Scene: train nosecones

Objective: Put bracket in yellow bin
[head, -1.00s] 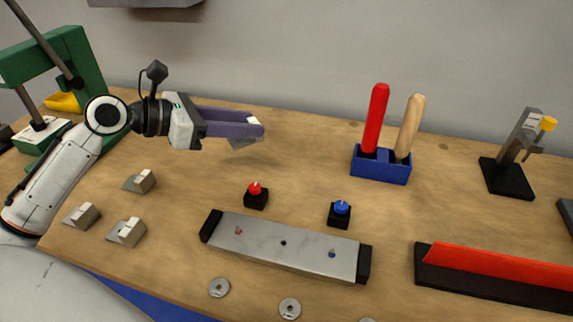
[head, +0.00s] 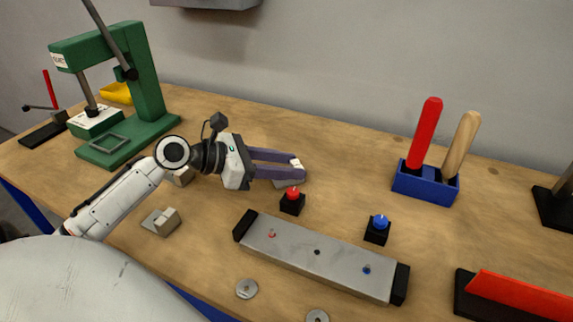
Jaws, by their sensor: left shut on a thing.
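My left gripper (head: 299,169), with purple fingers, is shut on a small grey bracket (head: 289,183) with a pale block. The bracket is at the fingertips, just behind the red button; whether it touches the table I cannot tell. Another bracket (head: 164,222) lies on the table in front of my left arm. A further bracket (head: 184,178) is partly hidden behind the arm. The yellow bin (head: 115,93) stands at the back left, partly hidden by the green press. My right gripper is not in view.
The green press (head: 150,90) stands at the left. A red button (head: 292,202), a blue button (head: 377,230) and a long grey plate (head: 315,255) lie near the middle. A blue holder (head: 425,184) carries red and wooden handles. The table behind my gripper is clear.

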